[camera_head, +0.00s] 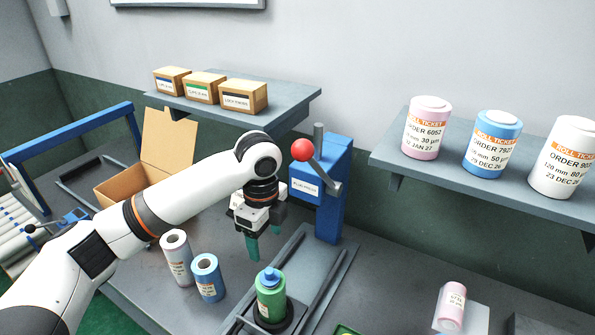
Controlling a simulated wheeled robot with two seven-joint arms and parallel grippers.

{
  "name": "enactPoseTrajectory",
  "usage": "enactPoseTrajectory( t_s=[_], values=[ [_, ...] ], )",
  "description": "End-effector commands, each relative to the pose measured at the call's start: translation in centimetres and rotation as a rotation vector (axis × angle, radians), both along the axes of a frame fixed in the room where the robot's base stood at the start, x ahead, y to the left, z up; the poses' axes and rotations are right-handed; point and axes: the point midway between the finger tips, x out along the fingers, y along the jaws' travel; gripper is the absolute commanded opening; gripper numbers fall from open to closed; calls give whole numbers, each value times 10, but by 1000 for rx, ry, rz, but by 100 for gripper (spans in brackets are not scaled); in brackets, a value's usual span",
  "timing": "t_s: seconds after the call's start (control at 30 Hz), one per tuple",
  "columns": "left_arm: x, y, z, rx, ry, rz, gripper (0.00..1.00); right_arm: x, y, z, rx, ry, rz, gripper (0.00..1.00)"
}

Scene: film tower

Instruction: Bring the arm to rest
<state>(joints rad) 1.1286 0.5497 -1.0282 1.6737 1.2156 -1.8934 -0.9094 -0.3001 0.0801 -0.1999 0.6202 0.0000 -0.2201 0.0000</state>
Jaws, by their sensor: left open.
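My left arm reaches in from the lower left. Its gripper (262,240) points down, with green fingertips apart and nothing between them. It hangs above the workbench (390,275), in front of the blue lever press (326,195). My right gripper is not in view.
A pink roll (451,304) is at the lower right. An open carton (165,150) stands behind my arm. Shelves hold small boxes (203,88) and large labelled rolls (491,142).

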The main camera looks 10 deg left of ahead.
Motion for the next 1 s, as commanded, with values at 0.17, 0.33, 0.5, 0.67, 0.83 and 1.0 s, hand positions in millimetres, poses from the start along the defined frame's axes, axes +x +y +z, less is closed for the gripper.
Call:
enactPoseTrajectory(
  t_s=[0.17, 0.33, 0.5, 0.67, 0.83, 1.0],
  values=[
    [-10, -12, -19, -27, -3, 17, 67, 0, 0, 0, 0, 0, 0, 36],
    [-46, -49, -69, -139, -25, 133, 67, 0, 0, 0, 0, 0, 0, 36],
    [-88, -75, -108, -287, -49, 380, 67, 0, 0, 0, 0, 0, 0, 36],
    [-127, -74, -133, -391, -60, 695, 67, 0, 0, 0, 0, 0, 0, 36],
    [-166, -45, -153, -425, -82, 1056, 67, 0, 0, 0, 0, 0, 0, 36],
    [-197, -12, -165, -399, -116, 1305, 67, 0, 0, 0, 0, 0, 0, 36]
  ],
)
